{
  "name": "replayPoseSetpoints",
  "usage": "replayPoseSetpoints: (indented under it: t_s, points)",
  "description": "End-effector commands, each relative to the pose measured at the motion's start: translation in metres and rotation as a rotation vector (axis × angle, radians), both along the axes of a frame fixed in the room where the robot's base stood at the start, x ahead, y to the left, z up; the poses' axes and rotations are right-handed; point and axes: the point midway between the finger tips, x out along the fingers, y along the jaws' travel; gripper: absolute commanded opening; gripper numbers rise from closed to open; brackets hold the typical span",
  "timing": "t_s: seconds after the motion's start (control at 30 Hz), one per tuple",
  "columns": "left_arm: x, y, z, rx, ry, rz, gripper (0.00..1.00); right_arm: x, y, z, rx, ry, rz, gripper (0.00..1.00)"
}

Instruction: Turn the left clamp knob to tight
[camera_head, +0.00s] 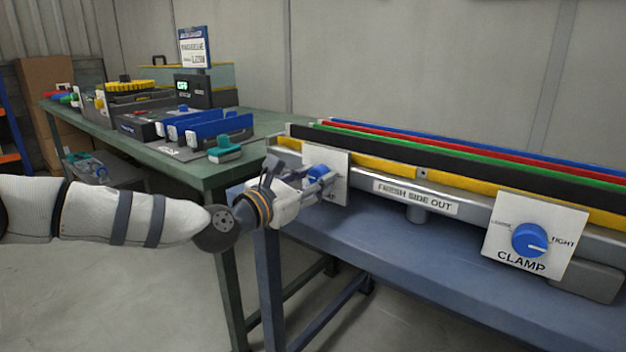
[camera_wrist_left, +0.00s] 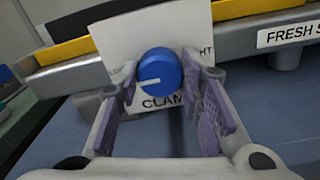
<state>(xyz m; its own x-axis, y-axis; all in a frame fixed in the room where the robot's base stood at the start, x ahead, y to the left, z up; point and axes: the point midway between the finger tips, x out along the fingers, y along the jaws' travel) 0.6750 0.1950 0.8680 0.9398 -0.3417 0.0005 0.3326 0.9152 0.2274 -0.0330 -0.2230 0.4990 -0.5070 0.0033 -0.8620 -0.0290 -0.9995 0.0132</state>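The left clamp knob is blue and round, on a white plate (camera_head: 341,180). In the left wrist view the knob (camera_wrist_left: 160,72) has its white pointer line turned left, away from the "...HT" end of the label. In the head view the knob (camera_head: 318,171) is partly hidden by my gripper. My left gripper (camera_head: 328,182) is at the plate. In the left wrist view the gripper (camera_wrist_left: 160,78) is open, with purple-padded fingertips on either side of the knob. I cannot tell whether the pads touch it. My right gripper is not in view.
A second blue clamp knob (camera_head: 529,240) on the right points toward TIGHT. The rail machine with coloured strips (camera_head: 470,160) stands on a blue bench (camera_head: 400,262). A green table (camera_head: 215,172) with blue bins and a sign is behind left. The bench front is clear.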

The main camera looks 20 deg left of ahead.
Motion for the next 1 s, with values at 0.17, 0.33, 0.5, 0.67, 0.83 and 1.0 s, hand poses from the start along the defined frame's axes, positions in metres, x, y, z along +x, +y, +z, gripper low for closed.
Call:
replayPoseSetpoints:
  t_s: [0.17,0.33,0.5,0.67,0.83,1.0]
  points:
    - [-0.0001,-0.0001,0.0001,0.000,0.000,0.000,0.06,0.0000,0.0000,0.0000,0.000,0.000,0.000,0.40]
    - [-0.0001,-0.0001,-0.0002,0.016,-0.006,0.000,0.06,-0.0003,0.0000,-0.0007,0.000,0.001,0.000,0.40]
    - [-0.0002,-0.0002,-0.0005,0.080,-0.029,-0.001,0.06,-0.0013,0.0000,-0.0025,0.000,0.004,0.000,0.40]
    - [-0.0002,-0.0002,-0.0010,0.191,-0.069,-0.001,0.06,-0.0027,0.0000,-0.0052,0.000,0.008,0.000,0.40]
    - [-0.0001,-0.0001,-0.0007,0.340,-0.124,0.000,0.06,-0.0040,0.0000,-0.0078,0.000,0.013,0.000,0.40]
    - [-0.0001,-0.0001,-0.0007,0.494,-0.178,0.000,0.06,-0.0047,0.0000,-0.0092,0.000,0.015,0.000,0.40]
